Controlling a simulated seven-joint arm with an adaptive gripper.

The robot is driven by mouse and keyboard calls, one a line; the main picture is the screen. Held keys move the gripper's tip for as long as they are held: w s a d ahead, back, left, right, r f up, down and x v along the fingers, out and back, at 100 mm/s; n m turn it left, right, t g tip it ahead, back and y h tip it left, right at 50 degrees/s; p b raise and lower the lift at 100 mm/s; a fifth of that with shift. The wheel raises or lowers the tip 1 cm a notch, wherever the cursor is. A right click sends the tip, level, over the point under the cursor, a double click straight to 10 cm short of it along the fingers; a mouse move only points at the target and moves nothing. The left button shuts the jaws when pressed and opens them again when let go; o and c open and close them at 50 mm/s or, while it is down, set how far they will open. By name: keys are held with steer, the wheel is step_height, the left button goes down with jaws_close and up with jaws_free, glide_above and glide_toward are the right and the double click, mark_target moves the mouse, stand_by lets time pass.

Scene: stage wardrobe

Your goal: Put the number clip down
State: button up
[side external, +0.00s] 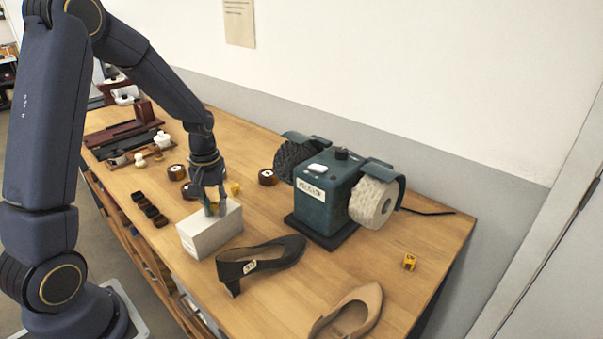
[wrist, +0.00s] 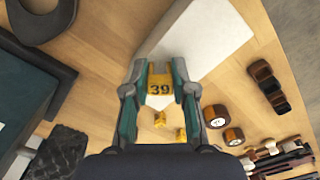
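The number clip (wrist: 160,86) is yellow and marked 39. It sits between the fingertips of my gripper (wrist: 160,76) in the wrist view, and the fingers are closed against its sides. In the side view my gripper (side external: 214,207) points down at the white box (side external: 209,232), which also lies beyond the clip in the wrist view (wrist: 200,40). Whether the clip touches the box cannot be told. The held clip is mostly hidden by the fingers in the side view.
Loose yellow clips (wrist: 159,119) lie on the wooden table. A black shoe (side external: 262,260) and a beige shoe (side external: 349,314) are in front. A green polishing machine (side external: 327,195) stands right. Another yellow clip (side external: 409,262) lies far right. Brushes and round tins (side external: 177,172) are left.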

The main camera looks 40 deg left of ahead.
mark_target(214, 204)
steer(key=o, duration=0.4)
steer(key=shift+r, duration=0.1)
step_height(214, 204, up, 11)
steer(key=s+d+r+m+t, duration=0.2)
steer(key=s+d+r+m, duration=0.2)
steer(key=s+d, duration=0.2)
steer(key=s+d+r+m+t, duration=0.3)
steer(key=s+d+m, duration=0.2)
steer(key=s+d, duration=0.2)
steer(key=shift+d+r+t, duration=0.15)
steer(key=shift+r+t, duration=0.15)
steer(key=shift+r, duration=0.05)
steer(key=shift+c, duration=0.2)
